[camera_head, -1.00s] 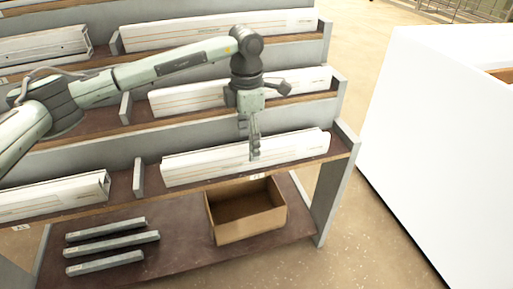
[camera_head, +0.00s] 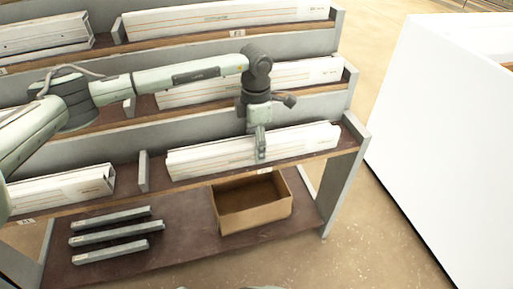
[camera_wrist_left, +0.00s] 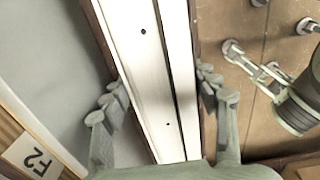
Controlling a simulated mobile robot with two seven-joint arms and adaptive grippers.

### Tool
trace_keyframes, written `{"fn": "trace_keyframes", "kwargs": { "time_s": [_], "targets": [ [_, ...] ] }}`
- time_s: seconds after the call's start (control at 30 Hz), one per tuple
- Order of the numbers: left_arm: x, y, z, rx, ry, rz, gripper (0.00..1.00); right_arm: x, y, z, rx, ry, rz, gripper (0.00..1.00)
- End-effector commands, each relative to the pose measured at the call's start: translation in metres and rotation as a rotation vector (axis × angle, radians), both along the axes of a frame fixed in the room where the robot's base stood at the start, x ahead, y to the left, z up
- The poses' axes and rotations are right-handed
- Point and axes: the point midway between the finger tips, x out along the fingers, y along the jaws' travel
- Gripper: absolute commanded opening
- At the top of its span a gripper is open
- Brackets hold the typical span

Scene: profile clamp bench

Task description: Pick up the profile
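A long white profile (camera_head: 215,155) lies on the lower shelf, right of a grey divider. My left gripper (camera_head: 261,152) is over this profile, right of its middle, pointing down. In the left wrist view the white profile (camera_wrist_left: 160,75) runs between the two fingers of my left gripper (camera_wrist_left: 163,92). The fingers are open, one on each side, with visible gaps to the profile. Their exact depth along its sides is hard to tell.
An open cardboard box (camera_head: 250,205) stands on the bottom board, left of the rack's end post (camera_head: 345,190). Several grey bars (camera_head: 112,233) lie left of it. Another white profile (camera_head: 62,187) lies left of the divider (camera_head: 143,171). A white block (camera_head: 450,130) stands at right.

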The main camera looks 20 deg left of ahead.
Motion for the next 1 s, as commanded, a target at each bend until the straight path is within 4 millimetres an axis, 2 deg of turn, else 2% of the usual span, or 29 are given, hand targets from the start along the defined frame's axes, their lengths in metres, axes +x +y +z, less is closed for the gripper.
{"fn": "trace_keyframes", "kwargs": {
  "time_s": [0.03,0.3,0.37,0.73,0.87,1.0],
  "targets": [
    [0.0,0.0,0.0,-0.001,0.001,0.0,0.47,0.0,0.0,0.0,0.0,0.0,0.0,0.4],
    [0.0,0.0,0.0,-0.001,0.001,0.0,0.14,-0.001,0.0,0.001,0.0,0.001,0.0,0.4],
    [0.0,0.0,0.002,-0.002,-0.001,-0.001,0.08,-0.001,0.0,0.001,-0.001,0.002,-0.001,0.4],
    [0.001,0.0,0.008,-0.002,-0.002,0.0,0.08,-0.002,-0.001,0.0,-0.002,0.004,-0.002,0.4],
    [0.001,0.0,0.021,-0.001,-0.006,-0.001,0.08,-0.001,-0.001,0.002,-0.004,0.0,-0.002,0.4],
    [0.001,0.0,0.045,-0.002,-0.006,-0.001,0.08,0.0,-0.002,0.008,-0.007,-0.001,-0.003,0.4]
  ]
}}
